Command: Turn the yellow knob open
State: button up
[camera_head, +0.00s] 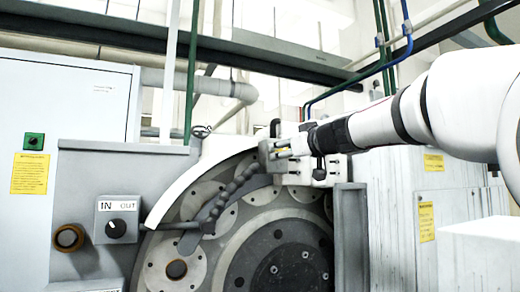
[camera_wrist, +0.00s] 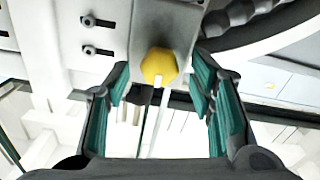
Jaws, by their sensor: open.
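The yellow knob (camera_wrist: 158,66) is a small faceted knob on a grey metal block (camera_wrist: 165,25) in the wrist view. In the head view a bit of yellow (camera_head: 284,154) shows at the block (camera_head: 272,152) on top of the ring machine, partly hidden by my gripper. My gripper (camera_wrist: 162,78) is open, with one teal-padded finger on each side of the knob and gaps showing between pads and knob. In the head view my gripper (camera_head: 302,142) reaches in from the right to the block; its fingers are hard to make out there.
The large round grinder (camera_head: 285,250) fills the lower middle, with a black segmented hose (camera_head: 228,195) beside the block. A grey panel with an IN/OUT switch (camera_head: 116,228) stands left. White cabinets (camera_head: 385,200) stand right. Pipes run overhead and behind.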

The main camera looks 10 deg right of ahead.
jog(key=shift+c, duration=0.6)
jog(key=c, duration=1.1)
jog(key=shift+o, duration=0.2)
jog(key=shift+m, duration=0.3)
jog(key=m+b, duration=0.1)
jog(key=m, duration=2.2)
jog(key=shift+d+f+b, duration=0.1)
jog(key=shift+f+b, duration=0.1)
jog(key=shift+b, duration=0.15)
jog(key=shift+w, duration=0.1)
